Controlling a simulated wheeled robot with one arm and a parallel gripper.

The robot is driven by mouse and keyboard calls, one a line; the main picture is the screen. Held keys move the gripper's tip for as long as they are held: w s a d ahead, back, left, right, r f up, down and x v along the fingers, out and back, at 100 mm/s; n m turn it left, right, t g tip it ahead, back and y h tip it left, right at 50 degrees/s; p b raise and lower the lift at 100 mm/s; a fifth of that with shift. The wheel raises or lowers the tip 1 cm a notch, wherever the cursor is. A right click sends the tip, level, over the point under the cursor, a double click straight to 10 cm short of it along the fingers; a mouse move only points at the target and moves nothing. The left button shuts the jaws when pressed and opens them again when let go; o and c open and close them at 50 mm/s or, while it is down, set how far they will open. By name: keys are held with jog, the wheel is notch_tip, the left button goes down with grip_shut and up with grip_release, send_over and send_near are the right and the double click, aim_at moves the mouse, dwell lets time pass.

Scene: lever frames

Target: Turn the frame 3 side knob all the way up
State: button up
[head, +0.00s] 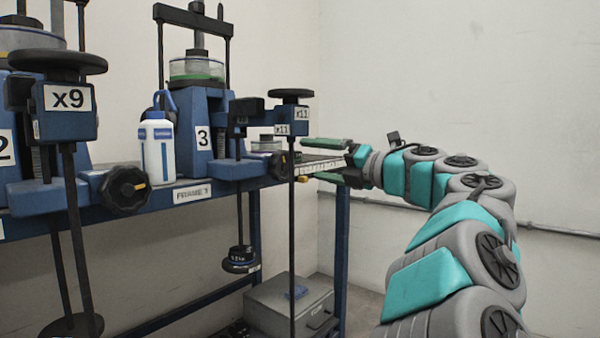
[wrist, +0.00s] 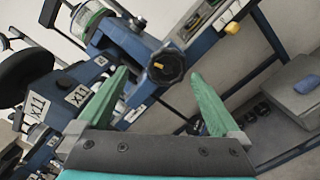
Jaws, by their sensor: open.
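Frame 3 (head: 203,138) is a blue stand with a white "3" label, left of centre in the head view. Its side knob (head: 277,166) is black and lobed, partly behind a thin vertical rod. In the wrist view the black knob (wrist: 166,66) shows face-on with a yellow pointer mark. My gripper (head: 308,160) has green fingers and is open and empty, to the right of the knob. In the wrist view my gripper (wrist: 160,75) has its fingertips on either side of the knob in the picture, apparently still apart from it.
The x11 weight hanger (head: 290,94) and its rod stand close in front of the knob. A white bottle (head: 157,150) and another black knob (head: 125,188) are to the left. A grey box (head: 290,305) sits below. The wall side at right is free.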

aim_at(286, 167)
jog(key=shift+n+g, duration=0.3)
jog(key=shift+g, duration=0.2)
jog(key=shift+f+p+x, duration=0.25)
jog(key=shift+f+x, duration=0.05)
jog(key=shift+x, duration=1.35)
jog(key=shift+f+p+x, duration=0.3)
jog(key=shift+x, duration=1.3)
jog(key=shift+f+p+x, duration=0.25)
jog(key=shift+f+x, duration=0.1)
jog(key=shift+x, duration=1.3)
jog(key=shift+s+a+f, duration=0.1)
grip_shut()
